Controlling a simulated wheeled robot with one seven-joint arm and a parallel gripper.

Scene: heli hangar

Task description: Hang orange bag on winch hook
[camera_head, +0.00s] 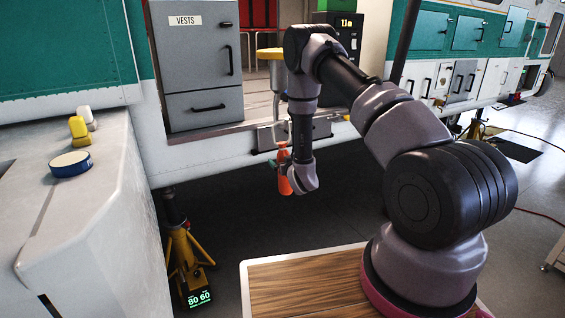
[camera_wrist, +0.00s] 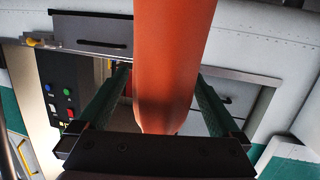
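The orange bag (camera_head: 284,178) is off the floor in front of the hangar vehicle's open side, below the yellow-topped winch (camera_head: 270,54). It fills the middle of the wrist view (camera_wrist: 175,60), narrowing towards the gripper's palm. My gripper (camera_head: 282,163) is at the bag, with its green fingers on either side of it in the wrist view. The fingertips appear to meet the bag's edges, so it looks gripped. The winch hook cannot be made out clearly, and I cannot tell whether the bag touches it.
A grey "VESTS" cabinet (camera_head: 198,60) stands left of the winch. A yellow jack stand (camera_head: 187,255) is on the floor. Dark floor below the bag is clear.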

